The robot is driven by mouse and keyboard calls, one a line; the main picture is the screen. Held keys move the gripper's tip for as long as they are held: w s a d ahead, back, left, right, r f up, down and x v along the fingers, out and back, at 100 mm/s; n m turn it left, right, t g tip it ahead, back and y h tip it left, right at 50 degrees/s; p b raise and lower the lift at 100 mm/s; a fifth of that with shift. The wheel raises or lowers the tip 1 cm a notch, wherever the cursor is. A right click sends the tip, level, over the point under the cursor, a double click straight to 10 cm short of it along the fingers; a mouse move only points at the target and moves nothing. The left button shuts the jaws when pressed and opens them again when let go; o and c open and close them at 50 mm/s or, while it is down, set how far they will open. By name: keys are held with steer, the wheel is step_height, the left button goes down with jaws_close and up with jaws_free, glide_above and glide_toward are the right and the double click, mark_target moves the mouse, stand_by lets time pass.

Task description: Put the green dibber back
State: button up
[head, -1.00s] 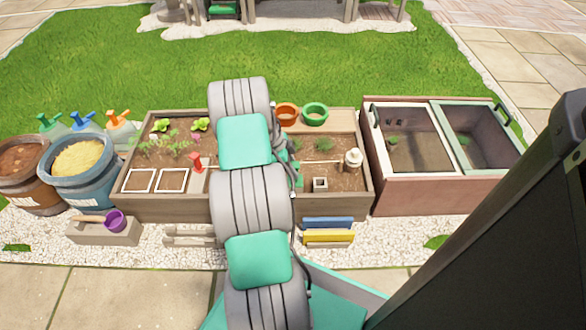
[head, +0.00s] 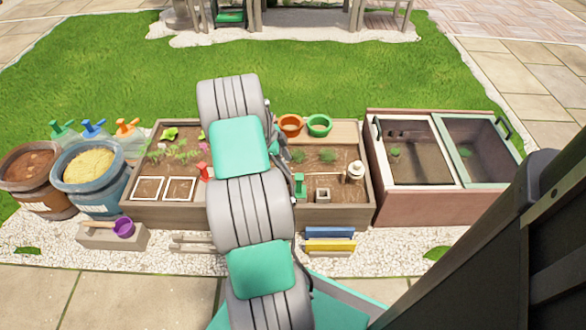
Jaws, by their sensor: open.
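A small green upright piece (head: 300,186) stands in the soil of the middle wooden planter, just right of my arm. It may be the green dibber's handle, but it is too small to tell. A similar red piece (head: 204,172) shows left of my arm, partly covered by it. My arm rises across the middle of the planter, and my gripper is hidden behind it, so its distance from the green piece cannot be seen.
The planter (head: 335,216) holds seedlings, white square frames and a pale bottle-like item (head: 354,171). Orange (head: 289,131) and green (head: 319,132) pots sit at its back. A cold frame (head: 420,204) stands right; a blue bin (head: 92,205) stands left. Blue and yellow blocks lie in front.

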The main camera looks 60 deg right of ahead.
steer(key=w+a+r+n+t, duration=0.2)
steer(key=w+a+r+n, duration=0.45)
steer(key=a, duration=0.35)
steer(key=w+a+r+n+t, duration=0.1)
steer(key=w+a+r+n, duration=0.5)
steer(key=a+r, duration=0.3)
steer(key=s+a+r+n+t+y, duration=0.1)
steer(key=s+a+n, duration=0.2)
steer(key=a+n, duration=0.45)
steer(key=s+a+r+n+t, duration=0.1)
steer(key=s+a+n, duration=0.3)
steer(key=a, duration=0.7)
steer(key=s+a+r+n+t+y, duration=0.1)
steer(key=s+a+n, duration=0.1)
steer(key=a+n, duration=0.65)
step_height(320, 180, up, 38)
steer(key=w+a+m+t+p, duration=0.1)
steer(key=w+m+p, duration=0.1)
steer(key=p, duration=3.2)
steer(key=shift+w+f, duration=0.15)
steer(key=shift+f, duration=0.05)
steer(key=shift+a, duration=0.1)
